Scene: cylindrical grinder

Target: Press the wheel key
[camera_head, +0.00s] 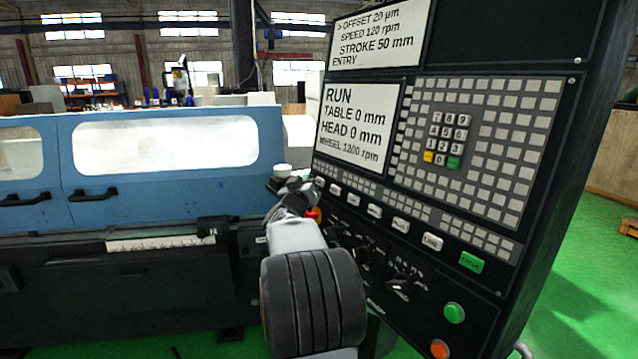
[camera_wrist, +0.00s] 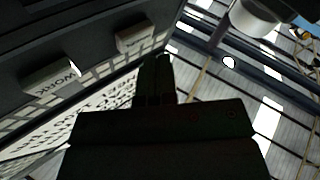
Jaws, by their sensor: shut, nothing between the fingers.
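The control panel (camera_head: 480,165) fills the right of the head view. A slanted row of white keys runs below its lower screen, and their labels are too small to read there. My gripper (camera_head: 314,183) is shut and empty at the left end of this row, close to the leftmost key (camera_head: 320,181). In the wrist view its dark fingers (camera_wrist: 154,75) are together, just beside a pale key (camera_wrist: 135,38) whose label I cannot read. Another key there reads WORK (camera_wrist: 55,78). I cannot tell which key is the wheel key, or whether the fingers touch one.
The lower screen (camera_head: 357,125) shows RUN and wheel 1200 rpm. A number keypad (camera_head: 447,140), dark knobs (camera_head: 398,285), a green button (camera_head: 454,313) and an orange button (camera_head: 439,348) are on the panel. The blue machine doors (camera_head: 160,190) stand to the left.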

